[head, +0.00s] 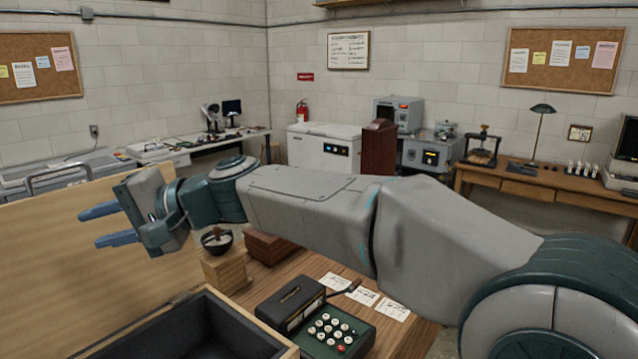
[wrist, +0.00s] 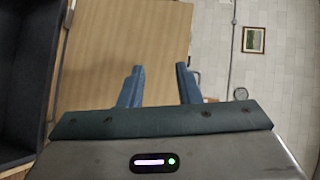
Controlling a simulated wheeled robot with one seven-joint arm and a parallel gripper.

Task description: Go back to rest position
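My gripper (head: 112,225) is at the left of the head view, at the end of my arm stretched across the picture. Its two blue fingers point left and stand apart with nothing between them. In the wrist view my gripper (wrist: 157,85) also shows its two fingers apart and empty, with a wooden panel behind them. My gripper is above the table and touches nothing that I can see.
On the wooden table (head: 427,335) are a black-lined box (head: 290,350), a green keyed device (head: 335,335), paper cards (head: 393,309), a brown block (head: 270,247) and a dark bowl (head: 217,241) on a wooden block (head: 224,270). A wooden panel (head: 50,270) stands at the left.

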